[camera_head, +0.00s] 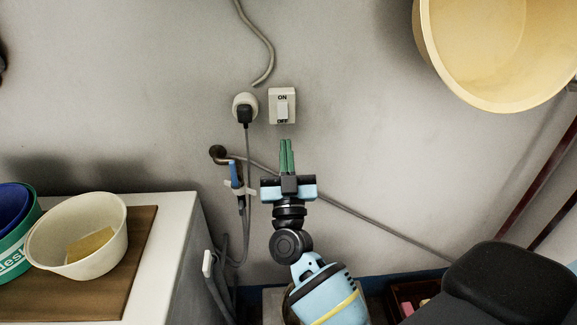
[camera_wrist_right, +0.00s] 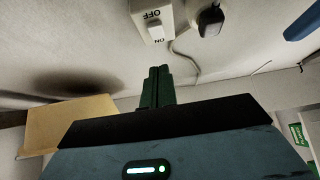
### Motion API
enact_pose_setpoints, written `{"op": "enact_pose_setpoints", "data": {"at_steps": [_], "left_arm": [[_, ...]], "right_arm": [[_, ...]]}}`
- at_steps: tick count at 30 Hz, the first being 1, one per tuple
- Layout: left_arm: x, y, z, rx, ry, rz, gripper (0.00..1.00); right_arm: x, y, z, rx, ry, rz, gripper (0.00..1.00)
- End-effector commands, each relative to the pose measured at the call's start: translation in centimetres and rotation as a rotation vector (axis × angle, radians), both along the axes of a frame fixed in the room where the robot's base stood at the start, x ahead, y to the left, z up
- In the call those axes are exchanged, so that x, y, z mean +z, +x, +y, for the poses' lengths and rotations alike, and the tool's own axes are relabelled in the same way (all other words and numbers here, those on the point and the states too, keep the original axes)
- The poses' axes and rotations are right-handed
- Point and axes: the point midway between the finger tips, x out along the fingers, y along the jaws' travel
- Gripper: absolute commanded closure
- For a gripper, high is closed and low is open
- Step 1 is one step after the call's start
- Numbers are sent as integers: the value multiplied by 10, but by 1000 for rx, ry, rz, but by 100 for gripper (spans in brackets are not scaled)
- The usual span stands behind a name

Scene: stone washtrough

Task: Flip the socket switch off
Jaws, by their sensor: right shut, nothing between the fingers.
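The socket switch (camera_head: 282,106) is a white wall box with a rocker marked ON at the top and OFF at the bottom. It also shows upside down at the top of the right wrist view (camera_wrist_right: 154,22). My right gripper (camera_head: 287,142) has green fingers that are shut and empty. In the head view its fingertips point up and appear just below the switch's OFF end. In the right wrist view the fingertips (camera_wrist_right: 157,70) appear apart from the switch. I cannot judge the exact gap to the wall. My left gripper is not in view.
A round socket with a black plug (camera_head: 244,113) sits just left of the switch, its cord hanging down. A yellow basin (camera_head: 495,55) hangs at the upper right. A white bowl (camera_head: 79,236) stands on the counter at left.

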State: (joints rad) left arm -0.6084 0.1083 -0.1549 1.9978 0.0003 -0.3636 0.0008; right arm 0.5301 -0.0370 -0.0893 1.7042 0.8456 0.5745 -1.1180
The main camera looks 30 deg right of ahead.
Motion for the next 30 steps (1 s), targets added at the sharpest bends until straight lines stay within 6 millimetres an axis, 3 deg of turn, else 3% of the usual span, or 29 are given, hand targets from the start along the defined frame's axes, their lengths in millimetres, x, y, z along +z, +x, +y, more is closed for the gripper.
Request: {"op": "enact_pose_setpoints", "data": {"at_steps": [6, 13, 30], "left_arm": [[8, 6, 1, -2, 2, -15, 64], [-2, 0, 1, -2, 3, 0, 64], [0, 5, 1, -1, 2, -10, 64]], "right_arm": [[27, 30, -15, -1, -2, -3, 100], [16, 56, -27, 0, -2, 3, 100], [14, 64, -31, 0, -2, -1, 100]]}}
